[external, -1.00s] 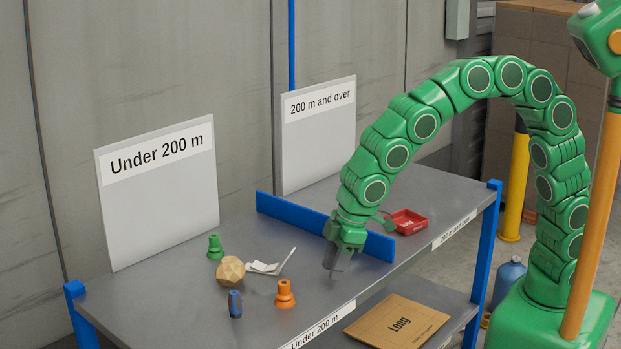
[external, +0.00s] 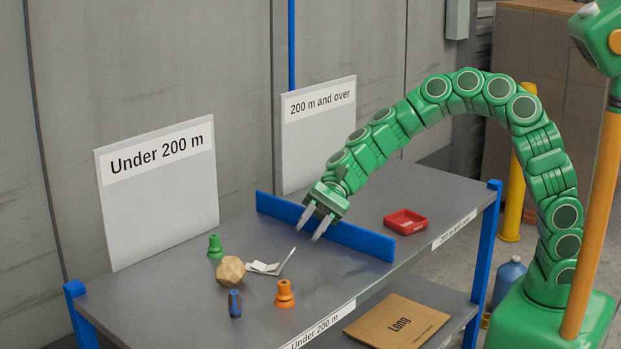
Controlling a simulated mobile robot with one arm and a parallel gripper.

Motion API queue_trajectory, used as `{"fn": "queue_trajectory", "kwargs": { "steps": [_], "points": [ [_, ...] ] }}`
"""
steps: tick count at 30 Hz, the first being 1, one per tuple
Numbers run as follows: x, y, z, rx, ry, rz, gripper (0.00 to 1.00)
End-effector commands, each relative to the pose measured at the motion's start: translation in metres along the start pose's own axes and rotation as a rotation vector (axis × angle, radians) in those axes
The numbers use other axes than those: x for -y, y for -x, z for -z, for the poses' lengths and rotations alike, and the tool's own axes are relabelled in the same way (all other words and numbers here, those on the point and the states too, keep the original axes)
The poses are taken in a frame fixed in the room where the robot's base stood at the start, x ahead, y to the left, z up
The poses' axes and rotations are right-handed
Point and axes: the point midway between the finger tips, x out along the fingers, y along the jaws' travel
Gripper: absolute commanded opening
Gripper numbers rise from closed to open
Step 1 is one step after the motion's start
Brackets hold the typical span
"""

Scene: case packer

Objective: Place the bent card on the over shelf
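The bent card (external: 264,268) is a white folded piece lying on the "Under 200 m" side of the table, with one grey-white flap standing up at its right end. The over shelf (external: 440,190) is the tabletop part right of the blue divider, with a "200 m and over" board (external: 318,140) behind it. My gripper (external: 310,230) hangs above the table at the divider, up and to the right of the card. Its two grey fingers are apart with nothing between them.
The low blue divider (external: 355,238) splits the tabletop. A wooden polyhedron (external: 230,271), a green piece (external: 215,246), an orange piece (external: 285,293) and a blue piece (external: 235,303) stand around the card. A red tray (external: 405,221) sits on the over side. Much of that side is clear.

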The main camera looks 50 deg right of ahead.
Motion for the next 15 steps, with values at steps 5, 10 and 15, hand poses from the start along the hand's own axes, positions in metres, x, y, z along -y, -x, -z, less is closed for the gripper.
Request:
{"fn": "queue_trajectory", "kwargs": {
  "steps": [5, 10, 15],
  "points": [
    [0.007, 0.002, 0.003, 0.018, -0.046, 0.034, 0.34],
    [0.007, -0.012, 0.003, 0.017, -0.045, 0.033, 0.34],
    [0.007, -0.023, 0.004, 0.014, -0.044, 0.033, 0.34]
  ]
}}
